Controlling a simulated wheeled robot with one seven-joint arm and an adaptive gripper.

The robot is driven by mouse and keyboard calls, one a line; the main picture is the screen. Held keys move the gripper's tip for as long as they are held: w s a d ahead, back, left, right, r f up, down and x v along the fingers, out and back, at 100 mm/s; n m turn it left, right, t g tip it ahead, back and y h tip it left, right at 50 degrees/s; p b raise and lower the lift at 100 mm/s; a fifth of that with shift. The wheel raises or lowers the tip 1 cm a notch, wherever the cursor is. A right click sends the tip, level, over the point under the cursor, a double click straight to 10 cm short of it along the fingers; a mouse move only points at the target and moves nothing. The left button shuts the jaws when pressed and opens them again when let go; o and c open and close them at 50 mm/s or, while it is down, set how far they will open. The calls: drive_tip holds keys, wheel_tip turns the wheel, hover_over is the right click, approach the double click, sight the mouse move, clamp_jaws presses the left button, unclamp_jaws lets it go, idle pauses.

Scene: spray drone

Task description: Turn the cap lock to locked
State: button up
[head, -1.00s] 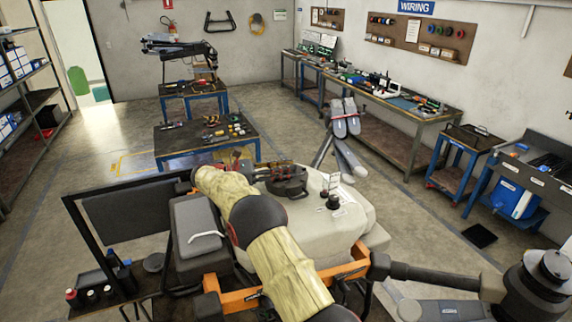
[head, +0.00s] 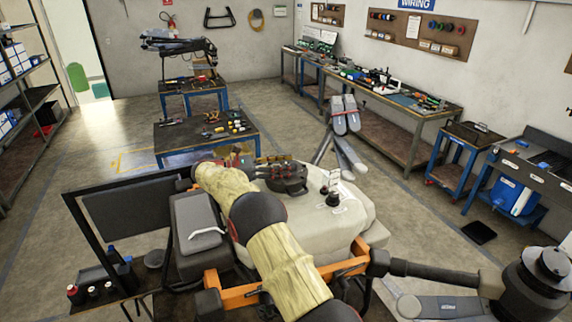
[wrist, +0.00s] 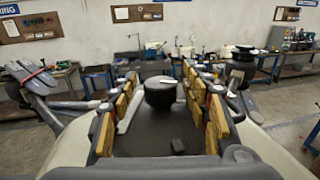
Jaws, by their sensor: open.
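The pale spray-drone tank (head: 345,222) fills the middle of the head view. A small black knob-like cap (head: 333,199) stands on its top, beside small white labels too small to read. A larger round black part (head: 287,184) sits further left on the tank, close to my gripper (head: 272,164). In the wrist view my gripper (wrist: 160,88) is open, with yellow-brown pads on both sides. A round black cap-like thing (wrist: 160,96) shows between the fingers, with no clear contact. I cannot tell its lock position or which black part it is.
Drone arms with folded grey propellers (head: 345,115) rise behind the tank, and a motor (head: 540,285) is at lower right. An orange frame bar (head: 235,297) crosses in front. A blue-legged tool table (head: 205,138) stands beyond.

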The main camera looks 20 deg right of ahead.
drive_tip(key=v, duration=0.7)
drive_tip(key=shift+a, duration=0.3)
